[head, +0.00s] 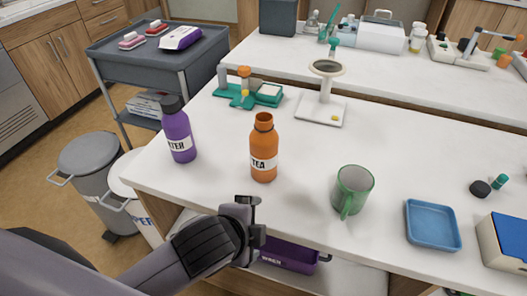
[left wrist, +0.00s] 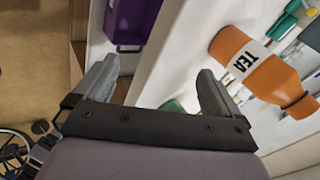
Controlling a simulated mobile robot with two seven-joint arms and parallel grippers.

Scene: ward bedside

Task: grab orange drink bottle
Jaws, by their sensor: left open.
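An orange bottle (head: 264,152) with a white label reading TEA stands upright on the white table, near its front edge; its top looks open. In the left wrist view the orange bottle (left wrist: 258,68) shows at the upper right, beyond the right finger. My left gripper (head: 249,222) is in front of the table's front edge, nearer to me than the bottle and apart from it. In the left wrist view the left gripper (left wrist: 155,90) is open, with nothing between its fingers. My right gripper is not in view.
A purple bottle (head: 178,130) stands left of the orange one. A green mug (head: 352,190) and a blue tray (head: 433,225) are to the right. A purple bin (head: 288,256) sits below the tabletop. A stand with a round top (head: 320,108) is behind.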

